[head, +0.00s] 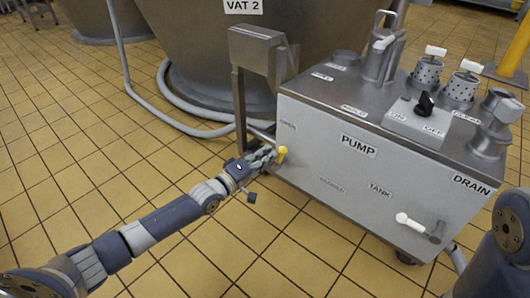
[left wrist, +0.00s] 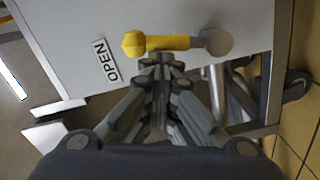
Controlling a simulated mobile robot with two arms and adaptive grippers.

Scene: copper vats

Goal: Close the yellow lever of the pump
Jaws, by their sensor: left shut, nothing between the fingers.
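The pump is a grey metal box (head: 335,150) marked PUMP. Its yellow lever (head: 282,153) is on the left part of the front face, below the OPEN label (head: 288,125). In the left wrist view the yellow lever (left wrist: 165,42) lies across the picture, its knob at the left near the OPEN label (left wrist: 105,60) and its grey pivot (left wrist: 212,42) at the right. My left gripper (head: 265,157) is right at the lever. In the wrist view its shut, empty fingertips (left wrist: 162,64) are just below the yellow bar; I cannot tell whether they touch it.
A white-handled lever (head: 412,222) is at the right of the pump's front, under DRAIN. Vat 2 (head: 210,50) and a grey hose (head: 165,115) are behind. My right arm shows at the lower right, without its gripper. The tiled floor (head: 240,240) in front is clear.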

